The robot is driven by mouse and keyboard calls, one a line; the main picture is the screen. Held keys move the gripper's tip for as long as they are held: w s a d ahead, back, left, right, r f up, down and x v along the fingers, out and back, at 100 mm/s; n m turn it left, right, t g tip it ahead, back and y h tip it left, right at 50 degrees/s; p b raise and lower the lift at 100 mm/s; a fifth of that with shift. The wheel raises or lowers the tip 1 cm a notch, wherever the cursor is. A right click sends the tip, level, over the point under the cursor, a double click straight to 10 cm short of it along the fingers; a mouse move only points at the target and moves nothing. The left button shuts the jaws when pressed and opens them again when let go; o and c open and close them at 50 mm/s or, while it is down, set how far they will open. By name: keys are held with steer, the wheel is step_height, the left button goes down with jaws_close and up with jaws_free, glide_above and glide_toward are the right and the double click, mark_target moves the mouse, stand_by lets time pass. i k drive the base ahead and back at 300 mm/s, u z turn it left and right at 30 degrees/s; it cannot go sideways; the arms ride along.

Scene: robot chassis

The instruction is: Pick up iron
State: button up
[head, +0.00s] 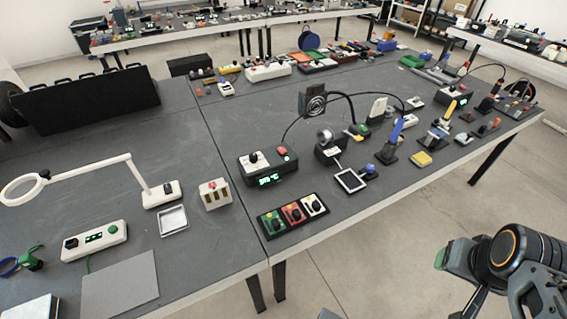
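Several slim tools that look like soldering irons stand tilted in black holders on the right half of the long grey table. One has a blue handle (397,131), one has a yellow handle (450,110), and a dark one with a red part (495,88) is farther right. I cannot tell which is the task's iron. A black station with a green display (268,169) has a cable arching over to the right. My arm (505,255) shows at the lower right, off the table and apart from every tool. Its fingers cannot be made out, so their opening is unclear.
A three-colour tray (293,214), a small framed pad (350,181) and a yellow sponge (421,159) lie near the front edge. A magnifier lamp (105,168) stands left. A black case (88,98) is behind it. Bare floor lies between the table and my arm.

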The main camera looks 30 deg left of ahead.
mark_target(392, 141)
steer(key=z, duration=0.4)
steer(key=i, duration=0.65)
steer(key=u, duration=1.95)
steer(key=i, duration=0.45)
steer(key=u, duration=0.15)
steer(key=k, duration=1)
steer(key=u, duration=0.85)
steer(key=i, duration=0.7)
steer(key=z, duration=1.85)
